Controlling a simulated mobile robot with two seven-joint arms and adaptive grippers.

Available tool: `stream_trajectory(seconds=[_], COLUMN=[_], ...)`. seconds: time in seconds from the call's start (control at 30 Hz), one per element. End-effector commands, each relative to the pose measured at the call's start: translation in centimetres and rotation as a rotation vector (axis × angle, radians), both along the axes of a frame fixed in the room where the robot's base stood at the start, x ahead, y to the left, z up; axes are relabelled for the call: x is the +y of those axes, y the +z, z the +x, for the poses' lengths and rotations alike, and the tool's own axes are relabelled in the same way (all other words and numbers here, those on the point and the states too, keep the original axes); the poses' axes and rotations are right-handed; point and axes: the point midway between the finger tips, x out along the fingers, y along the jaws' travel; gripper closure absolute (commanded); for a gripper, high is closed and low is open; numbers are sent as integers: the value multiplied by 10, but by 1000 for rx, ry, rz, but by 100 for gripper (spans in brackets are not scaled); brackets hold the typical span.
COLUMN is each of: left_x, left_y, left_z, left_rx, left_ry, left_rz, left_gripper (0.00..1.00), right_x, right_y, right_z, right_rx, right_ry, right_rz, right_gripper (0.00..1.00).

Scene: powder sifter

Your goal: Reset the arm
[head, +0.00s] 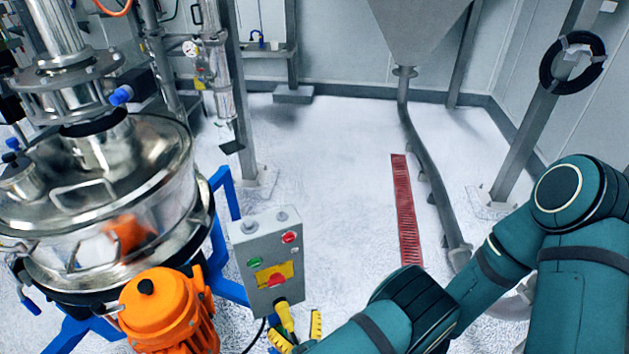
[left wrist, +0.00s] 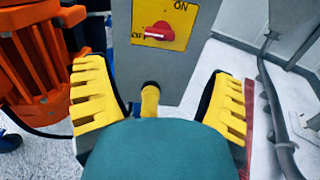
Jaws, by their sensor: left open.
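My left gripper (head: 296,332) is low in the head view, just below and in front of a grey control box (head: 262,244). Its yellow ridged fingers are spread apart, with nothing held, and they also show in the left wrist view (left wrist: 156,72). The box has a red rotary switch (head: 276,281) on a yellow plate, which shows at the top of the left wrist view (left wrist: 160,32), beyond the fingers. A small yellow piece with a dark end (left wrist: 150,100) shows between the fingers. I cannot tell whether it touches them. My right gripper is not in view.
An orange motor (head: 165,310) stands left of the box, by a steel sifter (head: 95,215) on a blue frame (head: 220,190). A hopper (head: 417,30) with a grey pipe (head: 428,165) stands at the back, near a red floor grate (head: 407,210). The middle floor is clear.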

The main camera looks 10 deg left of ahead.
Motion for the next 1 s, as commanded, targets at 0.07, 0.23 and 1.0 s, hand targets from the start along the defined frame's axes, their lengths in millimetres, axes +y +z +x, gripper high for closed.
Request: stream_trajectory(seconds=[0.07,0.23,1.0], left_x=[1,38,-24], left_y=[0,-10,-51], left_z=[0,-19,-119], left_rx=[3,94,139], left_ry=[8,233,2104], left_rz=[-2,-55,-1869], left_gripper=[17,17,17], right_x=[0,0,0], right_y=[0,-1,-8], right_z=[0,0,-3], right_rx=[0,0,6], right_ry=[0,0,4], right_rz=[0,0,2], right_gripper=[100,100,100])
